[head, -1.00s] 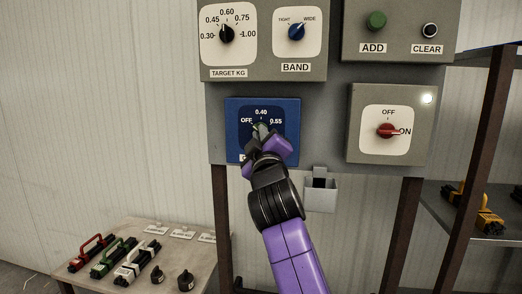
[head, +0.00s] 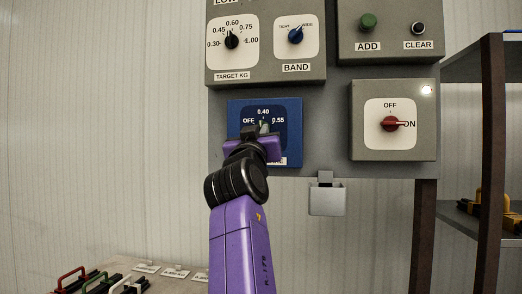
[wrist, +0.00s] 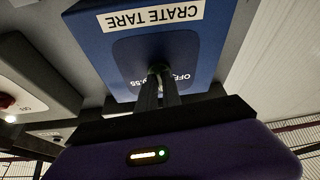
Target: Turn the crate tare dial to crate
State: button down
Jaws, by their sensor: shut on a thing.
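The blue crate tare panel (head: 290,107) is low on the grey board, with marks OFF, 0.40 and 0.55 around its dial. The crate tare dial (head: 264,125) is mostly hidden by my gripper (head: 262,134), so I cannot tell exactly where its pointer stands. In the wrist view the blue panel (wrist: 118,65) appears upside down with its CRATE TARE label. There my gripper (wrist: 158,76) has its two dark fingers close together on the dial knob (wrist: 158,69).
A red OFF/ON switch (head: 390,124) sits to the right, pointing to ON. The target dial (head: 232,41) and band dial (head: 296,36) are above. A small grey holder (head: 327,198) hangs below right. A table with tools (head: 100,284) stands lower left.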

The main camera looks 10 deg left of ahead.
jog(key=shift+f+m+h+b, duration=0.2)
jog(key=shift+m+h+b, duration=0.2)
jog(key=shift+m+b, duration=0.3)
jog(key=shift+a+r+m, duration=0.1)
jog(key=shift+m, duration=0.2)
jog(key=c, duration=1.5)
grip_release()
jog(key=v, duration=0.7)
jog(key=shift+s+b, duration=0.35)
jog(key=shift+b, duration=0.05)
